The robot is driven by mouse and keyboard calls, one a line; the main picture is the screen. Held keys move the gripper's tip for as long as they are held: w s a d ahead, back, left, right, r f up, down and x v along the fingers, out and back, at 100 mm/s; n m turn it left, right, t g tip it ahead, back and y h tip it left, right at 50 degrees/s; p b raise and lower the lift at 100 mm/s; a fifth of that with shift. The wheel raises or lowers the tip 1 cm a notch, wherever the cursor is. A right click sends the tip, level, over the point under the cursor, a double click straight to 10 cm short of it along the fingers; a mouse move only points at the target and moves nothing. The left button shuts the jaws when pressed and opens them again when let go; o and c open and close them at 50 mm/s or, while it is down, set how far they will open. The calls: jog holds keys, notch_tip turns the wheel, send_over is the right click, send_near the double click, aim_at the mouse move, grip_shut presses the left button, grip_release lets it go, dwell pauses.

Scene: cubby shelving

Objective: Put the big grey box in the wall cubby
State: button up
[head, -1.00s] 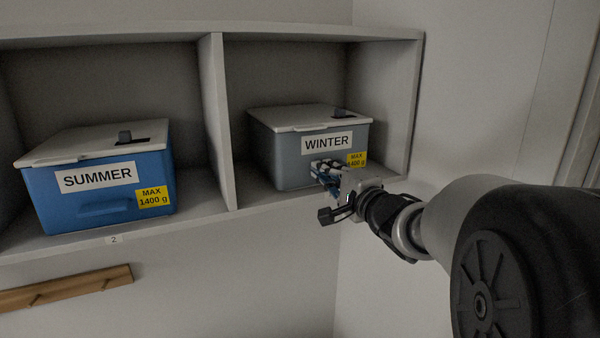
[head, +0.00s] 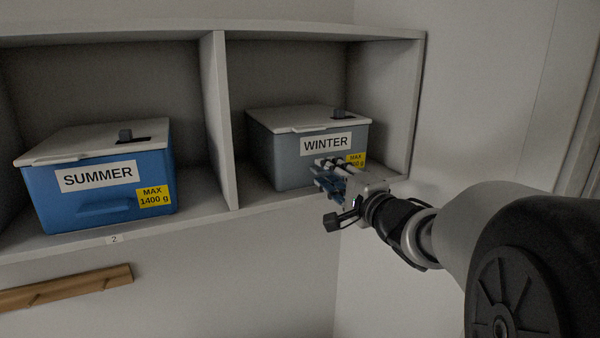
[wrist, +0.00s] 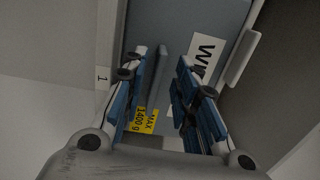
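The grey box (head: 288,165) with a white lid and a WINTER label sits upright in the right-hand compartment of the wall cubby (head: 219,120). Its yellow weight label is partly hidden by my gripper (head: 322,173). My gripper is just in front of the box's lower right front. In the wrist view, the two blue-padded fingers of my gripper (wrist: 162,62) are spread apart. The box's bar handle (wrist: 161,75) shows between them, with a gap on both sides. The box front (wrist: 180,22) fills the space ahead of the fingers.
A blue SUMMER box (head: 90,205) stands in the left compartment. A divider separates the two boxes. The shelf side wall (head: 414,105) is close to the right of the grey box. A wooden peg rail (head: 70,287) is on the wall below left.

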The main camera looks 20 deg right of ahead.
jog(key=s, duration=1)
jog(key=shift+d, duration=0.25)
jog(key=shift+f, duration=0.15)
